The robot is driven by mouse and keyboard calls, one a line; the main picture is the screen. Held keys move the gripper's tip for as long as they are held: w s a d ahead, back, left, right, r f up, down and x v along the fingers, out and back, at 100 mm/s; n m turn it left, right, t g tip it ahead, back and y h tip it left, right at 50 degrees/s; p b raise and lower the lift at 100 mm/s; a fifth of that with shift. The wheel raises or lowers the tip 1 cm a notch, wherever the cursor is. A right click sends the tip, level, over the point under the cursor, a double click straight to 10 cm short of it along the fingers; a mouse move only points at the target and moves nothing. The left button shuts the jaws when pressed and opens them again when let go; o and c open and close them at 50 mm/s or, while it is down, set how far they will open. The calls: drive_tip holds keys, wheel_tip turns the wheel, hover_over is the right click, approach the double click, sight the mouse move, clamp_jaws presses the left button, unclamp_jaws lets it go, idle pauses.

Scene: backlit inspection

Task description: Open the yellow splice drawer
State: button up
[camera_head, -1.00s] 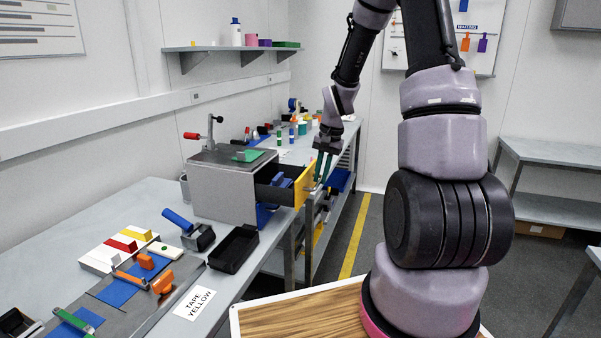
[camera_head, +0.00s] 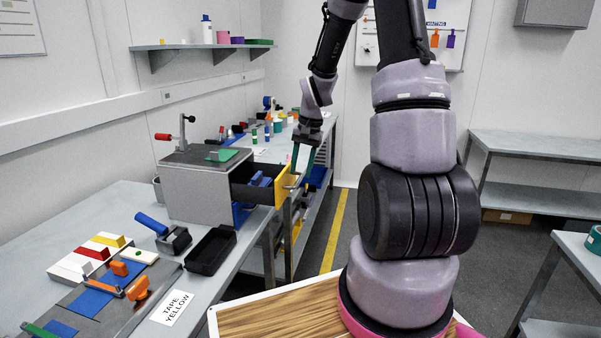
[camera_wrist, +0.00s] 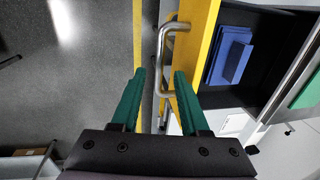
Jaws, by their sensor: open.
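The yellow-fronted drawer (camera_head: 268,193) stands pulled well out of the grey cabinet (camera_head: 195,190) on the left bench. Blue items lie in its dark inside, and one blue block (camera_wrist: 230,55) shows in the wrist view. My gripper (camera_head: 302,168) is at the drawer front, its green fingers pointing down and spread. In the wrist view my gripper (camera_wrist: 160,74) is open, with the drawer's metal bar handle (camera_wrist: 163,62) between the two fingertips. The right finger lies close to the yellow front (camera_wrist: 203,30); whether it touches cannot be told.
A toggle clamp with a red handle (camera_head: 163,137) stands on the cabinet. A black tray (camera_head: 211,250), a blue-handled tool (camera_head: 152,223) and a "TAPE YELLOW" card (camera_head: 172,308) lie on the bench. Open floor with a yellow line (camera_head: 336,230) lies right of the drawer.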

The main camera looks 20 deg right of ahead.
wheel_tip(320, 180, up, 9)
drive_tip(key=s+d, duration=0.1)
drive_tip(key=shift+d, duration=0.2)
drive_tip(key=shift+r, duration=0.15)
drive_tip(key=s+a+r+n+t, duration=0.1)
drive_tip(key=s+a+r+t, duration=0.2)
drive_tip(key=s+r, duration=0.5)
drive_tip(key=s+a+r+n+t, duration=0.2)
drive_tip(key=s+a+r+t, duration=0.1)
drive_tip(key=s+r, duration=0.6)
drive_tip(key=shift+s+a+r, duration=0.3)
drive_tip(key=shift+s+a, duration=0.55)
drive_tip(key=shift+s, duration=1.05)
